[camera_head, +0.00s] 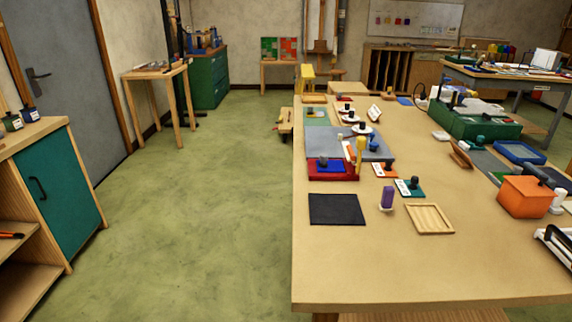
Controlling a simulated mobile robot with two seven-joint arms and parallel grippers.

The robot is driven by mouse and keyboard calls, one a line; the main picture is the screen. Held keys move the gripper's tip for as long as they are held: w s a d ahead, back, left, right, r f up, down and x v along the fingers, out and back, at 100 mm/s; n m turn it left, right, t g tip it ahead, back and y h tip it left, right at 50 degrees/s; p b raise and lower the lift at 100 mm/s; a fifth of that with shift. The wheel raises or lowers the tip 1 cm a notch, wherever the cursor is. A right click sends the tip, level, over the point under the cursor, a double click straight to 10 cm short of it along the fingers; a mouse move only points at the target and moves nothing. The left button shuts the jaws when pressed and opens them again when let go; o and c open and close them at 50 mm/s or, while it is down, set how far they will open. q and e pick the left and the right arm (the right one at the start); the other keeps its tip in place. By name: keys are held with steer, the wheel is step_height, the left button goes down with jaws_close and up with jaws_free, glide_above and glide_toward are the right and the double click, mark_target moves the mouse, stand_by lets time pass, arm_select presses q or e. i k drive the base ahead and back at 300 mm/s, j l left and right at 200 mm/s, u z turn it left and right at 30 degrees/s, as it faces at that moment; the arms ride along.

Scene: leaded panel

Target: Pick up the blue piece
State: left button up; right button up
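A dark blue flat piece (330,164) lies on a red base (332,174) at the left side of the table, beside a grey board (350,145). A small black knob-like part shows at the blue piece. Other blue things are in view: a small blue item (374,146) on the grey board and a blue tray (519,153) at the right. I cannot tell from this view which one is the task's blue piece. Neither of my grippers shows in the head view.
The wooden table (400,275) has a clear front part. A teal-doored cabinet (60,200) is at the left. Green floor (190,220) between is free.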

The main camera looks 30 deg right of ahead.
mark_target(323, 166)
steer(key=i+j+u, duration=0.25)
steer(key=i+j, duration=0.15)
steer(key=i+j+u, duration=0.25)
steer(key=i+z, duration=0.3)
steer(key=z, duration=0.15)
steer(key=i+j+z, duration=0.15)
steer(key=z, duration=0.25)
steer(key=i+j+z, duration=0.25)
steer(key=z, duration=0.2)
steer(key=i+z, duration=0.2)
steer(key=z, duration=0.3)
steer(key=i+j+z, duration=0.15)
steer(key=z, duration=0.35)
steer(key=i+j+z, duration=0.2)
steer(key=z, duration=0.3)
steer(key=i+j+z, duration=0.15)
steer(key=z, duration=0.35)
steer(key=j+z, duration=0.5)
steer(key=i+l, duration=0.05)
steer(key=l, duration=0.05)
